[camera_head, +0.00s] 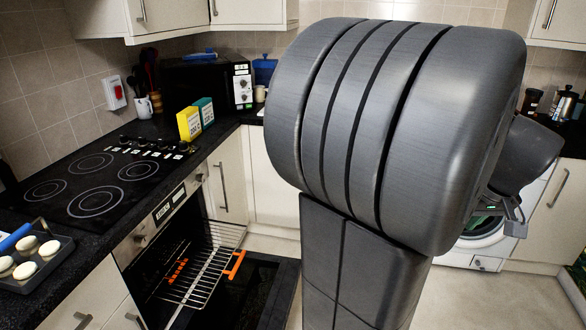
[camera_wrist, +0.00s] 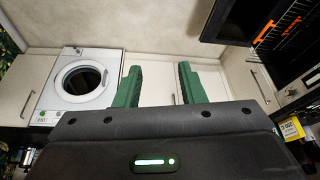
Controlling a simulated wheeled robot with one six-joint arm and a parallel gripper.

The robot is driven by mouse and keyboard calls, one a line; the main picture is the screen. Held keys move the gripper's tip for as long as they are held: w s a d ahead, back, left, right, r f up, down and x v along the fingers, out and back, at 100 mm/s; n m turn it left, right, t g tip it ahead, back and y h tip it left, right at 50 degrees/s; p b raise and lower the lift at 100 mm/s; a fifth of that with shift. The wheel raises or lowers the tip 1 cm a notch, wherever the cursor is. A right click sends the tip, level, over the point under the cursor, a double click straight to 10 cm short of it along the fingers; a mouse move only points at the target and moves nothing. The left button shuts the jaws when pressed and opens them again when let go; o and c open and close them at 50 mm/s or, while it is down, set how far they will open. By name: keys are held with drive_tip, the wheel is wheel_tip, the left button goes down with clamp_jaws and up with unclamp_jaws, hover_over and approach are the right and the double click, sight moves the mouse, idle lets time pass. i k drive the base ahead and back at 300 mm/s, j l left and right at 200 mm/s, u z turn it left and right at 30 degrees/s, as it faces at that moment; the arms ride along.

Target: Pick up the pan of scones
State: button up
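The pan of scones (camera_head: 68,275) is a dark tray on the black counter at the left edge of the head view. Several pale round scones (camera_head: 27,271) lie in it, and the picture edge cuts it off. My gripper shows in the wrist view (camera_wrist: 158,88) with its two green fingers apart and nothing between them. In the head view my arm hides most of the gripper, at the right, far from the pan. The pan is not in the wrist view.
A washing machine (camera_wrist: 80,80) and cupboards line the other side. Floor at the right is clear.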

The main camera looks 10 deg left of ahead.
sight(28, 256)
drive_tip(key=u, duration=1.5)
drive_tip(key=i+j+u, duration=0.15)
drive_tip(key=j+u, duration=0.25)
drive_tip(key=i+j+u, duration=0.15)
drive_tip(key=u, duration=0.25)
drive_tip(key=i+j+u, duration=0.2)
drive_tip(key=u, duration=0.2)
drive_tip(key=i+j, duration=0.2)
drive_tip(key=i, duration=0.35)
